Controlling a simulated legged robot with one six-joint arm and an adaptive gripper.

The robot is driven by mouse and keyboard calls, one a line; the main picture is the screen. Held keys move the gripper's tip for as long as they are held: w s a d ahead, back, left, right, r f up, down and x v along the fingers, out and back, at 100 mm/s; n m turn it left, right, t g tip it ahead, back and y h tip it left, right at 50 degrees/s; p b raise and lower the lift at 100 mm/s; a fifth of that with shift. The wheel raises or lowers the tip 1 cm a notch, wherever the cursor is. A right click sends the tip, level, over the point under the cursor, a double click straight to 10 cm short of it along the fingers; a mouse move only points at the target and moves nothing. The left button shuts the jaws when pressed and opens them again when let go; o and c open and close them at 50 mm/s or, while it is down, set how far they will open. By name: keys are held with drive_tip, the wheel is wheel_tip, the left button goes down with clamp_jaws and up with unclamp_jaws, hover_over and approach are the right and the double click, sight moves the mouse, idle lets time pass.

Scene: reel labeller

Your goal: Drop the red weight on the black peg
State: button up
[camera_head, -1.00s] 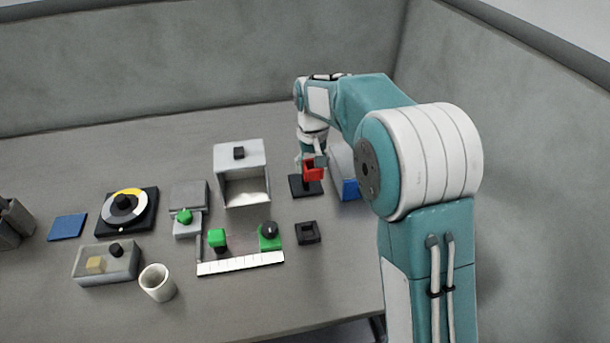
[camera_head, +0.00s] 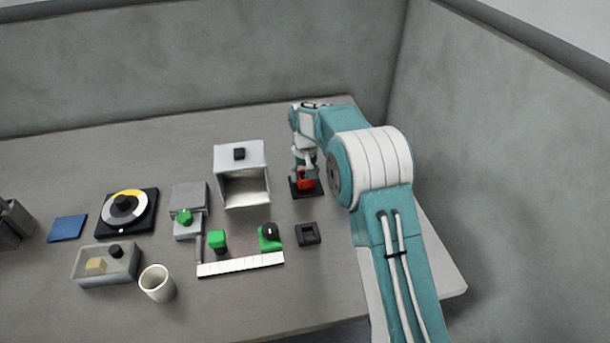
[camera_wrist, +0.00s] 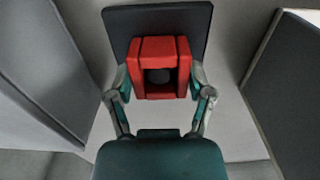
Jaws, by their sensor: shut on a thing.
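The red weight (camera_head: 305,182) is a square block with a square hole through its middle. In the wrist view, my gripper (camera_wrist: 160,82) has one finger against each side of the weight (camera_wrist: 160,46). A dark round shape, likely the top of the black peg (camera_wrist: 160,76), shows inside the hole. The peg's black square base (camera_head: 308,193) lies right under the weight and also shows behind it in the wrist view (camera_wrist: 190,18). The weight looks low, close to the base. I cannot tell whether it touches the base.
A white open-fronted box (camera_head: 240,160) stands left of the weight. A small black square socket (camera_head: 308,233) lies in front, beside a green block with a dark knob (camera_head: 269,238). My arm covers the table to the right. The table behind the base is clear.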

drive_tip(key=o, duration=1.3)
drive_tip(key=shift+f, duration=0.1)
wheel_tip(320, 180, up, 12)
drive_tip(key=s+d+r+t, duration=0.1)
drive_tip(key=s+d+r, duration=0.4)
drive_tip(key=s+r, duration=0.35)
drive_tip(key=s+d+r+m+t, duration=0.1)
drive_tip(key=s+d+r+t, duration=0.2)
drive_tip(key=s, duration=0.7)
drive_tip(key=s+d+r+m, duration=0.15)
drive_tip(key=s+d, duration=0.35)
drive_tip(key=s, duration=0.5)
drive_tip(key=s+d+f+t, duration=0.1)
drive_tip(key=s+f, duration=0.2)
drive_tip(key=s, duration=0.6)
drive_tip(key=shift+s+d+f+t, duration=0.25)
drive_tip(key=shift+s+f+t, duration=0.05)
drive_tip(key=shift+s+f, duration=0.1)
